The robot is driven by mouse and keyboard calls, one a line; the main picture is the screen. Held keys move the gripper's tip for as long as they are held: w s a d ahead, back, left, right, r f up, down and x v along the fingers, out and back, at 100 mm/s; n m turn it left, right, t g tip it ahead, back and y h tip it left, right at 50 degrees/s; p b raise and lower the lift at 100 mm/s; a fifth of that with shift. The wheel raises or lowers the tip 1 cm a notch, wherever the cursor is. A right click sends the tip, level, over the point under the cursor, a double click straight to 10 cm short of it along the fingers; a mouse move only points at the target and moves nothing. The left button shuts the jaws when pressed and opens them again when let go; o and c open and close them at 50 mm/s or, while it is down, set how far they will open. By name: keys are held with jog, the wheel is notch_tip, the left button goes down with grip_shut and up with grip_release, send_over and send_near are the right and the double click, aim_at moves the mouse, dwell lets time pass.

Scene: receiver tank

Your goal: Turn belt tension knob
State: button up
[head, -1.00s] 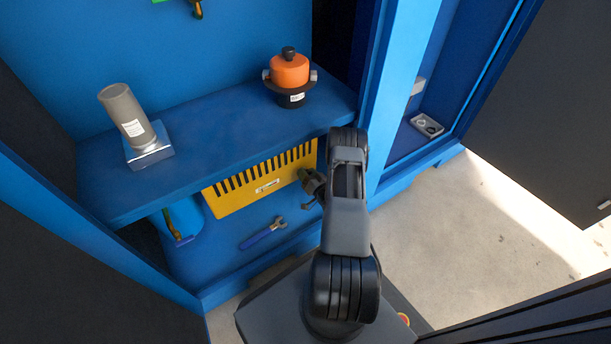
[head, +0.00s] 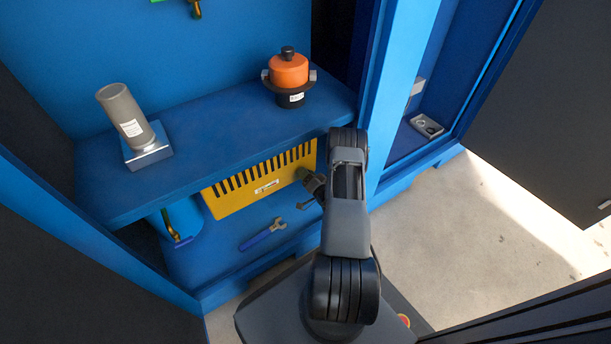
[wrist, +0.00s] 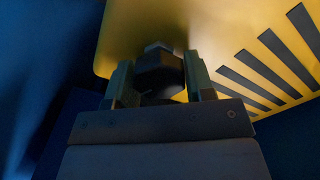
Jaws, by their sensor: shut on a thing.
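The belt tension knob is a dark, faceted knob (wrist: 160,74) on the yellow slotted guard, seen in the wrist view. My gripper (wrist: 160,82) has one finger on each side of it and is shut on it. In the head view my gripper (head: 308,186) is at the right end of the yellow guard (head: 238,192), under the shelf. The knob is hard to make out there, behind the gripper and arm.
A blue shelf (head: 215,135) lies just above my gripper. It carries a grey cylinder (head: 125,112) and an orange-topped valve (head: 289,70). A blue-handled wrench (head: 262,234) lies on the cabinet floor. Concrete floor (head: 470,225) is clear on the right.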

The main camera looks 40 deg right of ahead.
jog(key=shift+a, duration=0.15)
jog(key=o, duration=0.8)
jog(key=shift+w, duration=0.1)
jog(key=shift+c, duration=0.2)
jog(key=shift+o, duration=0.8)
jog(key=shift+s, duration=0.35)
jog(key=s+p, duration=0.4)
jog(key=s, duration=0.9)
jog(key=shift+s+a, duration=0.15)
jog(key=shift+a, duration=0.1)
